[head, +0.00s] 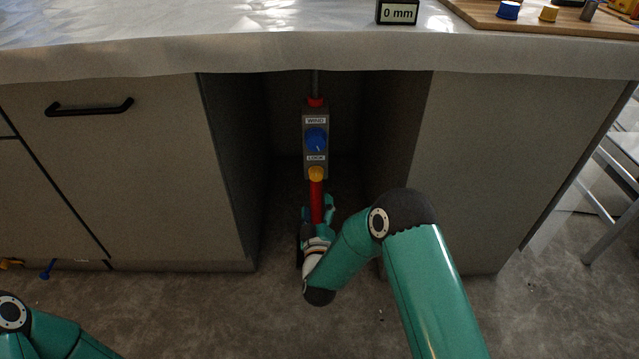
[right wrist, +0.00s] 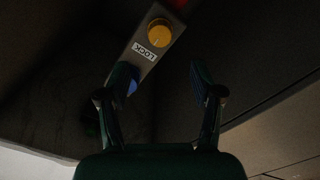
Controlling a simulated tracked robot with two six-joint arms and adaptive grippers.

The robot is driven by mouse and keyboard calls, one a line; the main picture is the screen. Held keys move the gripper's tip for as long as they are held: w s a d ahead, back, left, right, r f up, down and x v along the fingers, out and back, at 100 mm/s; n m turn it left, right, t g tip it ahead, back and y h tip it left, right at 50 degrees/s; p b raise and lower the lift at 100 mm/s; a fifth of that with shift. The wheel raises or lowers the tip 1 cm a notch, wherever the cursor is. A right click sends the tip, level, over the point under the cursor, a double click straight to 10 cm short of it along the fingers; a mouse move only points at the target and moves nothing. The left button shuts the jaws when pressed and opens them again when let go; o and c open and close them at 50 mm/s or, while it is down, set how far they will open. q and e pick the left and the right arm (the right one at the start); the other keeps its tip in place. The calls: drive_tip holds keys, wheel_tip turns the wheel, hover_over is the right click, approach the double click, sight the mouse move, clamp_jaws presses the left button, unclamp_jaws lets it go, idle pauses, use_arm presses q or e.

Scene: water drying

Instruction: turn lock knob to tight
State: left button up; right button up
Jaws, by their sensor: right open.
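The yellow lock knob (head: 316,174) sits low on a grey upright panel (head: 308,147) in the recess under the counter, below a "LOCK" label. A blue knob (head: 316,139) sits above it under a "WIND" label. My right gripper (head: 318,216) is low in the recess, below the yellow knob and partly hidden by my arm. In the right wrist view its fingers (right wrist: 161,76) are spread and empty. There the yellow knob (right wrist: 159,33) lies beyond the fingertips, apart from them. The blue knob (right wrist: 132,87) is partly hidden by a finger. My left gripper is out of view.
A red tube (head: 317,203) runs below the panel. Cabinet walls (head: 234,165) close in the recess on both sides. The counter (head: 200,45) overhangs it and carries a "0 mm" display (head: 397,13) and a wooden board (head: 480,17) with small knobs.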

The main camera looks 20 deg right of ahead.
sight(316, 178)
drive_tip(key=b+x, duration=0.2)
drive_tip(key=x, duration=0.7)
drive_tip(key=shift+w+f, duration=0.2)
drive_tip(key=shift+w, duration=0.05)
drive_tip(key=shift+w+d+r, duration=0.1)
drive_tip(key=shift+w+d, duration=0.1)
drive_tip(key=shift+w, duration=0.35)
